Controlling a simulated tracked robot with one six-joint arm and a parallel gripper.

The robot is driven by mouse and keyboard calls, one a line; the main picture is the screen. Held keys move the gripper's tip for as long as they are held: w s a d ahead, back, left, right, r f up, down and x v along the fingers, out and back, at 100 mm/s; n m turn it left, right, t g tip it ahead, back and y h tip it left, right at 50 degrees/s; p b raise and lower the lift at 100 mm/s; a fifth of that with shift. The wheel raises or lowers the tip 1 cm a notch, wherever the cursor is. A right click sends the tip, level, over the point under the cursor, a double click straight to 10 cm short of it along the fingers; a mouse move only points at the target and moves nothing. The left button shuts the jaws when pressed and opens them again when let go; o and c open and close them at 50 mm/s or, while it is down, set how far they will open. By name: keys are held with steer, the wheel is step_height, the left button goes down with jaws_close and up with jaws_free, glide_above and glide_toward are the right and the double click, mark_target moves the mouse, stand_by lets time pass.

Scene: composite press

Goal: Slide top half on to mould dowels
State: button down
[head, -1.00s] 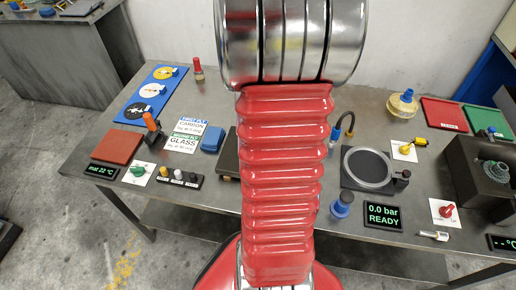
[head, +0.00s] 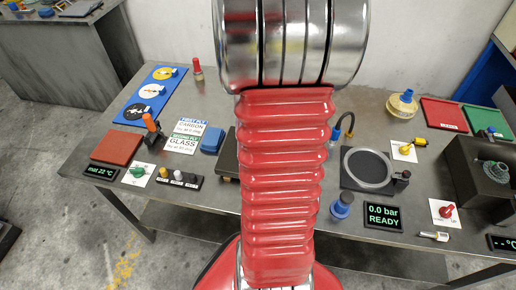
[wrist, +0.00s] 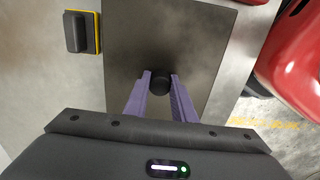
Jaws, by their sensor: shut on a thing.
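My gripper (wrist: 160,85) shows in the wrist view, its two purple fingers closed on a round black knob (wrist: 160,80). The knob stands over a flat grey metal plate (wrist: 160,40), which looks like the mould's top half. I cannot tell whether the plate is raised or resting on something. No dowels or lower half can be made out; they may be hidden beneath it. In the head view, my red arm covers the middle of the bench, and my gripper is out of sight. The edge of a dark plate (head: 228,158) shows left of the arm.
In the wrist view a dark block with a yellow edge (wrist: 80,32) lies left of the plate. A round dark chamber (head: 368,168) and a pressure display (head: 383,217) stand right.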

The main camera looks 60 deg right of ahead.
steer(key=shift+d+r, duration=0.1)
steer(key=shift+r, duration=2.1)
steer(key=c, duration=2)
jaws_free()
steer(key=shift+c, duration=0.2)
jaws_close()
steer(key=shift+r, duration=0.1)
